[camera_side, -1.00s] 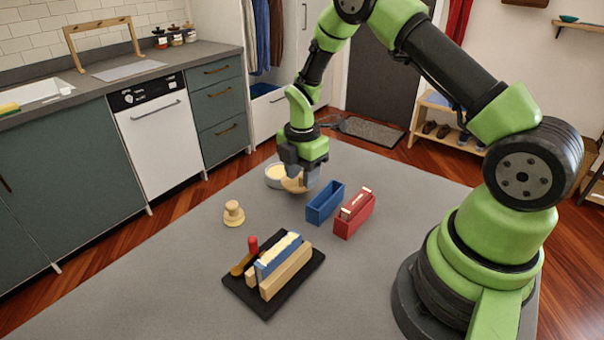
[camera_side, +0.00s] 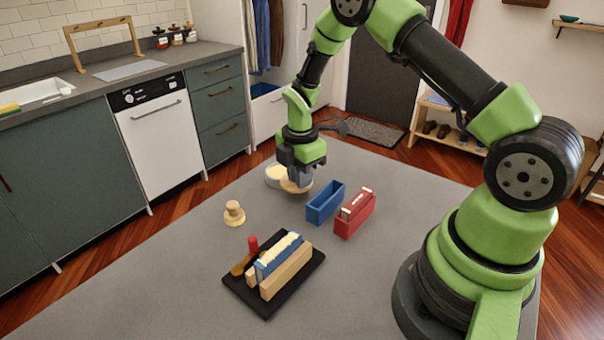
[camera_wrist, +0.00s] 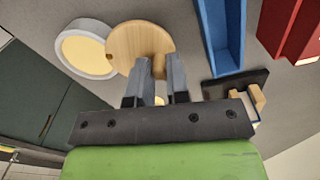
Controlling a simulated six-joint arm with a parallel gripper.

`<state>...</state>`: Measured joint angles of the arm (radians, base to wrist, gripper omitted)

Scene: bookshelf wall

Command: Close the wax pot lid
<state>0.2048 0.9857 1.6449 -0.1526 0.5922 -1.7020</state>
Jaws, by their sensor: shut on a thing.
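The wax pot (camera_side: 277,175) is a round whitish pot with pale yellow wax showing, on the grey table; it also shows in the wrist view (camera_wrist: 84,49). The lid is a round wooden disc (camera_wrist: 138,46), beside the pot and slightly overlapping its rim in the wrist view. In the side view the lid (camera_side: 292,187) shows below my gripper, nearly level. My gripper (camera_wrist: 160,62) is shut on the lid's knob, which the fingers mostly hide; it also shows in the side view (camera_side: 299,180). The wax surface is largely uncovered.
A blue open box (camera_side: 325,203) and a red box (camera_side: 355,213) stand just right of the lid. A small wooden knobbed piece (camera_side: 234,213) and a black tray (camera_side: 275,300) with blocks lie nearer the front. The table's left front is clear.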

